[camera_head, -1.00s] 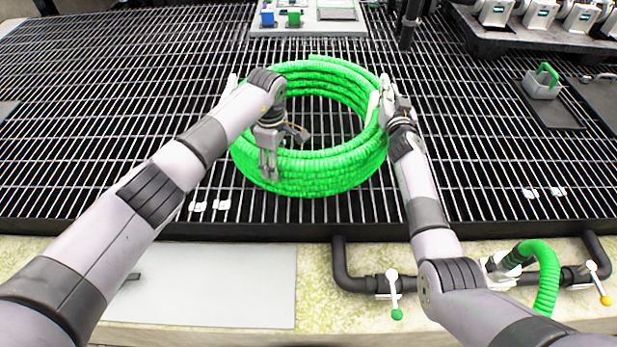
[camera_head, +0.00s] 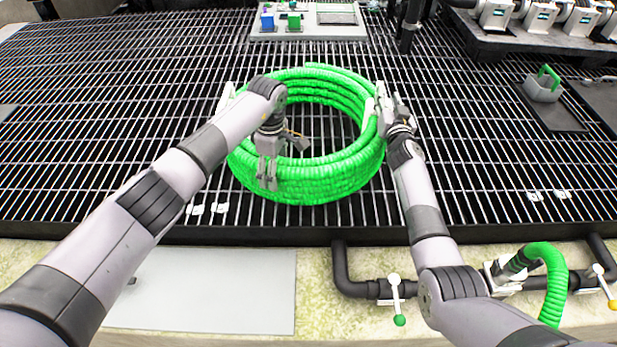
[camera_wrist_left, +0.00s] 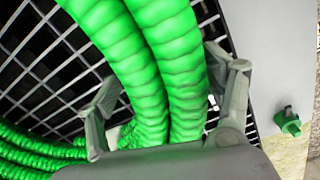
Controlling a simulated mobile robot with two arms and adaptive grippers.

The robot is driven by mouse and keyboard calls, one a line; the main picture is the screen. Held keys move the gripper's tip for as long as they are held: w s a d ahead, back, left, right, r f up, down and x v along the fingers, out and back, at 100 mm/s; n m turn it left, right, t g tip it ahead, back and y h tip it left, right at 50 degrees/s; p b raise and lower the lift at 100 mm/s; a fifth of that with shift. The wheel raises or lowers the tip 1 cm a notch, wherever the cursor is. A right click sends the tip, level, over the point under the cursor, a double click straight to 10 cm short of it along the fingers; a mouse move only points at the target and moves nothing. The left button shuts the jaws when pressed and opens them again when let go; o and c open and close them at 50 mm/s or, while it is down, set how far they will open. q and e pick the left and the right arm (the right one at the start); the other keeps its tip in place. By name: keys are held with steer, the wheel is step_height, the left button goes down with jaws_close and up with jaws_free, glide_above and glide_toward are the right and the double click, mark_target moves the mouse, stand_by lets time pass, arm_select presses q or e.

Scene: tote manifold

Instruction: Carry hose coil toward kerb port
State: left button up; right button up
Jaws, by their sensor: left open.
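The green hose coil (camera_head: 335,183) lies flat over the grating, its open middle facing up. A white piece (camera_head: 228,97) sits at its left side and another (camera_head: 371,107) at its right. My left gripper (camera_head: 267,180) is at the coil's front left. In the left wrist view my left gripper (camera_wrist_left: 165,110) has its fingers apart, with green hose strands (camera_wrist_left: 160,60) between them. My right gripper (camera_head: 385,103) is at the coil's right side, against it; its finger gap is unclear. On the kerb (camera_head: 350,260), a black pipe (camera_head: 350,285) has a green-tipped valve (camera_head: 397,298).
A short green hose (camera_head: 553,280) bends from a fitting on the kerb pipe, beside an orange-tipped valve (camera_head: 607,285). A grey plate (camera_head: 205,290) lies on the kerb at left. The grating (camera_head: 110,130) is clear left of the coil. A grey caddy (camera_head: 542,90) stands at right.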

arm_select(q)
step_height(320, 180, up, 8)
steer(key=shift+f, duration=0.1)
arm_select(e)
steer(key=shift+d+r, duration=0.1)
steer(key=shift+r, duration=0.25)
steer(key=shift+s+d, duration=0.2)
steer(key=shift+s, duration=0.25)
steer(key=s, duration=1.1)
steer(key=shift+a+f, duration=0.3)
